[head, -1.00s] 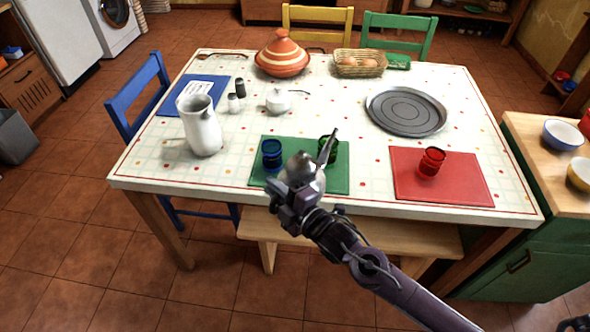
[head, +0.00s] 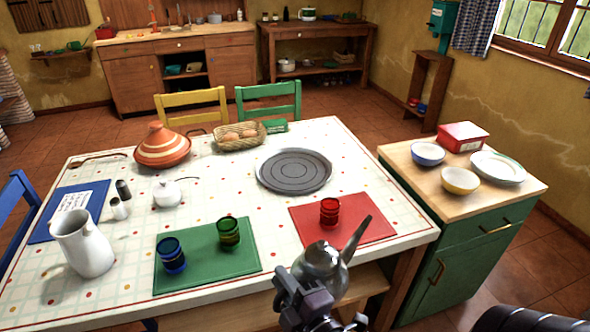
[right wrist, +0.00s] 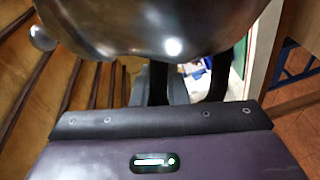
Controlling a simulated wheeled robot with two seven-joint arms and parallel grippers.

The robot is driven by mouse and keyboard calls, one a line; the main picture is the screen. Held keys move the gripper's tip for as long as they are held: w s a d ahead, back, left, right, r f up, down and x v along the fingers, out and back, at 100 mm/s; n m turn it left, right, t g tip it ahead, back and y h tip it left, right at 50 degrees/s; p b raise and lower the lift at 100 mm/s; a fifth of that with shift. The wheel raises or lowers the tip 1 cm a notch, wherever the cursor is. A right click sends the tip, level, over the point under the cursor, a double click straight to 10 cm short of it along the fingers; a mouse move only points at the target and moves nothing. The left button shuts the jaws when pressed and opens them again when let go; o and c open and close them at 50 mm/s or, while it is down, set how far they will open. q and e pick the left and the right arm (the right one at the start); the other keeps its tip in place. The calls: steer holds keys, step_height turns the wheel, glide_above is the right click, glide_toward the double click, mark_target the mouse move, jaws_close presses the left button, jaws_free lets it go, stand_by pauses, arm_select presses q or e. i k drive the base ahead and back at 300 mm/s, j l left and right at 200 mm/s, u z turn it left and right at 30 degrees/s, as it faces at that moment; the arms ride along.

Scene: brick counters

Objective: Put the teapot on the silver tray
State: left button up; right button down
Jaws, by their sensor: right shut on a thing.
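The silver teapot (head: 322,268) is in my right gripper (head: 305,296), which is shut on it. In the head view it is held at the front edge of the table, its spout pointing up and to the right. In the right wrist view the teapot's shiny body (right wrist: 150,22) fills the top, and the gripper's dark fingers reach up to it. The exact grip point is hidden. The round silver tray (head: 294,171) lies flat and empty on the table, farther back than the teapot. My left gripper is not in view.
A red mat (head: 372,226) with a red glass (head: 329,212) lies between teapot and tray. A green mat (head: 205,268) holds blue and green glasses. A white sugar bowl (head: 167,195), tagine (head: 162,150) and egg basket (head: 239,135) stand left of the tray. A green cabinet (head: 470,250) stands right.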

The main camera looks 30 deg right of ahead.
mark_target(294, 171)
steer(key=i+l+z, duration=0.15)
steer(key=i+l, duration=0.15)
steer(key=i, duration=0.15)
steer(key=i+l+z, duration=0.2)
steer(key=i, duration=0.25)
steer(key=i+l+z, duration=0.15)
steer(key=i, duration=0.35)
